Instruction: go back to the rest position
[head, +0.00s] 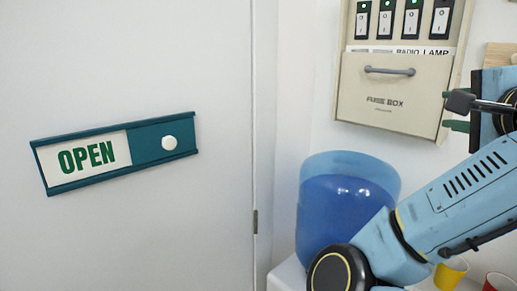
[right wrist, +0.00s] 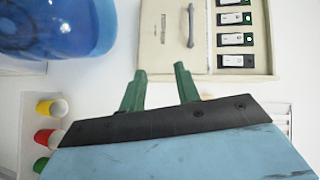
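My right gripper (head: 449,125) is at the right edge of the head view, in front of and beside the lower right of the fuse box. Its two green fingers stand apart in the right wrist view (right wrist: 160,70), with nothing between them. The fingers look clear of the box, though the gap is hard to judge. My right arm is bent and crosses the lower right of the head view. My left gripper is in neither view.
A cream fuse box (head: 392,97) with switches and a grey handle hangs on the wall. A blue water bottle (head: 343,208) stands behind my arm. Yellow (head: 451,273) and red (head: 499,283) cups are lower right. An OPEN sign (head: 117,152) is on the door; the space before it is clear.

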